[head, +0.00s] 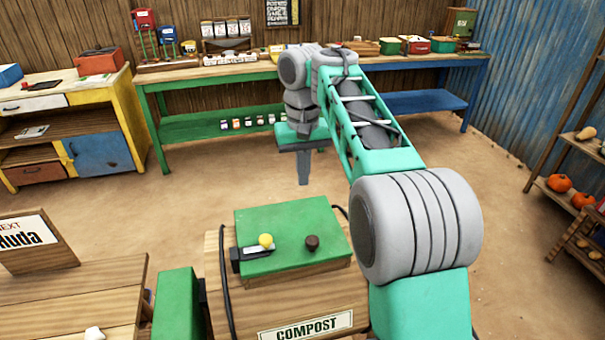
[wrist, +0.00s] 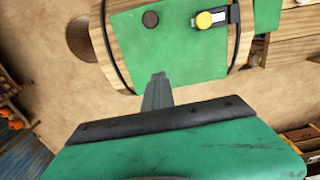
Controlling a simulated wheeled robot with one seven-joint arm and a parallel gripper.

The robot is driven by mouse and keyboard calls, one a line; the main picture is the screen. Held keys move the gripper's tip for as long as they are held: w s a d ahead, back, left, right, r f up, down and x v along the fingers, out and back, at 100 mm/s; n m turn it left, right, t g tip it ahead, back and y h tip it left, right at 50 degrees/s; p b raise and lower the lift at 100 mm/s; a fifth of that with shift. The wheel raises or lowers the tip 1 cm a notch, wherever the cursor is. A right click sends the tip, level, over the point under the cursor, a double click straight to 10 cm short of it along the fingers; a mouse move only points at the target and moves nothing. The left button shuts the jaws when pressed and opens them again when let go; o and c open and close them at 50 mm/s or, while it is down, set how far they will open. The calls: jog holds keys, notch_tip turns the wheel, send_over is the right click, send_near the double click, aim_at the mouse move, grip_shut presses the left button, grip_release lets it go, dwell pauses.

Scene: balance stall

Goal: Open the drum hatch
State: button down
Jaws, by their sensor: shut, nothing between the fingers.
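The compost drum (head: 225,300) is a wooden barrel with a "COMPOST" label, at the bottom middle of the head view. Its green hatch (head: 290,222) lies flat and closed on top. On the hatch are a yellow knob (head: 265,240) on a dark latch and a small brown knob (head: 312,242). In the wrist view the hatch (wrist: 165,50) is at the top, with the yellow knob (wrist: 204,20) and the brown knob (wrist: 150,19). My gripper (head: 303,183) points down beyond the drum in the head view, shut and empty. Its fingertips (wrist: 158,76) appear in front of the hatch in the wrist view, apparently not touching it.
A wooden table (head: 90,285) with a "NEXT Muda" sign (head: 35,242) stands left of the drum. A green bench (head: 215,75) with jars and tins runs along the back wall. Shelves with pumpkins (head: 560,183) stand at right. The dirt floor behind the drum is open.

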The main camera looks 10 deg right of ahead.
jog(key=c, duration=1.1)
grip_release()
notch_tip(320, 180, up, 8)
jog(key=p, duration=0.7)
jog(key=shift+f, duration=0.1)
